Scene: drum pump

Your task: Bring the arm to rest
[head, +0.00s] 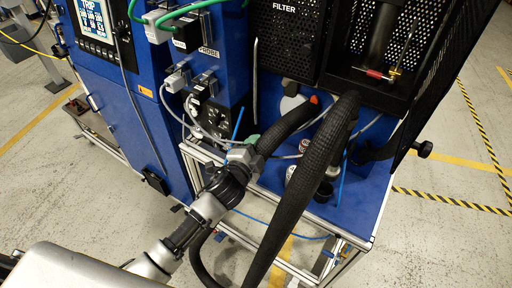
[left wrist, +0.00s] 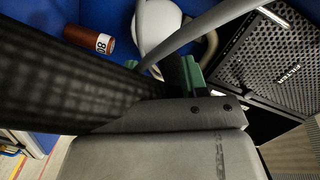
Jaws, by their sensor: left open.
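My left arm (head: 192,222) reaches in from the lower left in the head view. Its left gripper (head: 250,143) is open beside a thick black corrugated hose (head: 288,122), in front of the blue machine. Whether it touches the hose cannot be told. In the left wrist view, the gripper's green finger pads (left wrist: 190,76) show past the dark grey gripper body, with the hose (left wrist: 85,85) crossing close at the left and hiding part of the jaws. Nothing is seen held between them. My right gripper is out of view.
The blue cabinet (head: 133,125) with a display stands left. A black mesh filter box (head: 291,45) is behind. A second thick hose (head: 310,170) hangs right of my gripper. Thin grey, green and blue lines run nearby. An orange-brown cylinder (left wrist: 88,38) and white round part (left wrist: 157,25) lie close.

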